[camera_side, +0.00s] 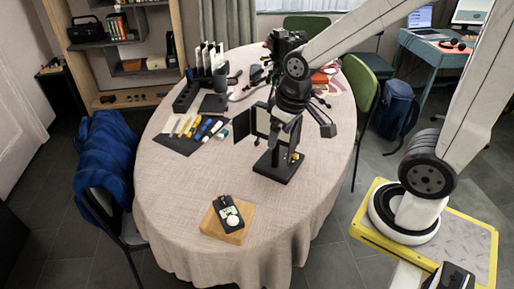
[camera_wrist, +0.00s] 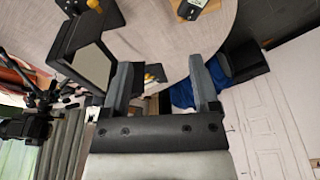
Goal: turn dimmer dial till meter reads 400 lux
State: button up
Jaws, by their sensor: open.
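A light panel (camera_side: 262,122) with black flaps stands upright on a black base (camera_side: 274,170) in the middle of the table. A small orange knob (camera_side: 294,157), perhaps the dimmer dial, is on the base. The wrist view shows the pale panel face (camera_wrist: 92,68), one orange knob (camera_wrist: 94,5) at the top edge and another orange part (camera_wrist: 153,75) between my fingers in the picture. The light meter (camera_side: 226,208), with a white dome, lies on a wooden block; its reading is too small to tell. My gripper (camera_side: 302,130) is open, beside and above the panel, holding nothing visible.
A dark mat (camera_side: 188,137) with several coloured pens lies left of the panel. Chairs surround the table. The cloth (camera_side: 175,190) at front left is clear.

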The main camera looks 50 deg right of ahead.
jog(key=w+d+r+m+g, duration=0.1)
jog(key=w+d+r+g, duration=0.15)
jog(key=w+d, duration=0.8)
jog(key=w+d+f+m+g+y, duration=0.1)
jog(key=d+g, duration=0.1)
jog(key=d, duration=0.6)
jog(key=w+d+f+m+g, duration=0.1)
jog(key=w+d+f+g, duration=0.1)
jog(key=d, duration=0.6)
notch_tip(320, 180, down, 21)
jog(key=shift+f, duration=0.2)
jog(key=shift+s, duration=0.15)
jog(key=shift+x, duration=3.85)
jog(key=shift+s, duration=0.1)
grip_shut()
